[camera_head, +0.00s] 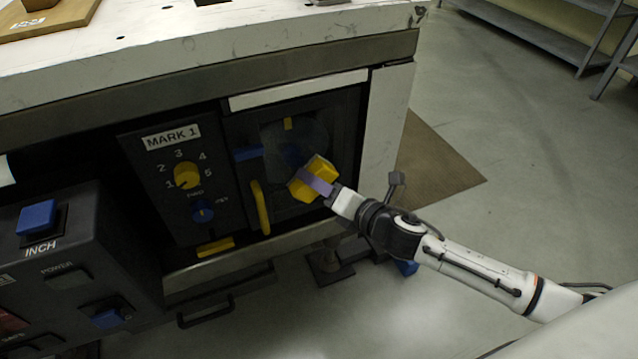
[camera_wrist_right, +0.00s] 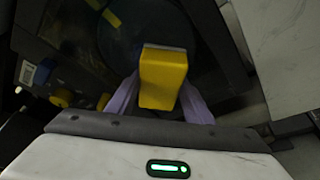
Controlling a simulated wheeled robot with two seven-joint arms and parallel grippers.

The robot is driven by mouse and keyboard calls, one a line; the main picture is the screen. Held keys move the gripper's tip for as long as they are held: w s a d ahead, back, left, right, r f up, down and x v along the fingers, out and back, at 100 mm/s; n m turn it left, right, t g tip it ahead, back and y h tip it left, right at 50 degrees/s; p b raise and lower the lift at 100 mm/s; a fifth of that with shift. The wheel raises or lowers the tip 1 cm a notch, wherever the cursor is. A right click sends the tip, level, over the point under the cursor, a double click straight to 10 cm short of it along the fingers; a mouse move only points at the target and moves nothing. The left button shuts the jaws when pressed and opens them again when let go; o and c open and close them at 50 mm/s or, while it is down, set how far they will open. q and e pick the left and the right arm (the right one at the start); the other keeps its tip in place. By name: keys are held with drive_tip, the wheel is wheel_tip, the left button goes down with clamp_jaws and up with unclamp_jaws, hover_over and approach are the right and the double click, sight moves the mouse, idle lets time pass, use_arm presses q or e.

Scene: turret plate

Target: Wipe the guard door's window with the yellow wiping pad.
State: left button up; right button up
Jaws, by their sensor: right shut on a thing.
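The yellow wiping pad (camera_head: 318,172) is held by my right gripper (camera_head: 314,184), whose purple fingers close on it from both sides. In the right wrist view the pad (camera_wrist_right: 162,80) stands out between the fingers toward the dark round window. The guard door (camera_head: 347,110) is a dark panel under the bench with a white strip on top, and it looks shut. Its round window (camera_head: 277,137) is partly covered by the pad. I cannot tell whether the pad touches it. A yellow door handle (camera_head: 261,207) is left of the pad. My left gripper is not in view.
Left of the door is a MARK 1 panel (camera_head: 160,165) with a yellow dial (camera_head: 187,175) and a blue knob (camera_head: 203,211). A dark box with a blue INCH button (camera_head: 37,217) juts out at the lower left. The bench top (camera_head: 230,45) overhangs. Open floor lies to the right.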

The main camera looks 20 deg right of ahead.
sight(335, 179)
drive_tip(key=shift+d, duration=1.95)
drive_tip(key=shift+s+d+p, duration=0.1)
drive_tip(key=shift+d+p, duration=0.25)
drive_tip(key=shift+d, duration=0.05)
drive_tip(key=shift+s+a+p, duration=0.2)
drive_tip(key=shift+a+p, duration=0.25)
drive_tip(key=shift+a, duration=1.85)
drive_tip(key=shift+s, duration=0.1)
drive_tip(key=shift+s+p, duration=0.3)
drive_tip(key=shift+s, duration=2.65)
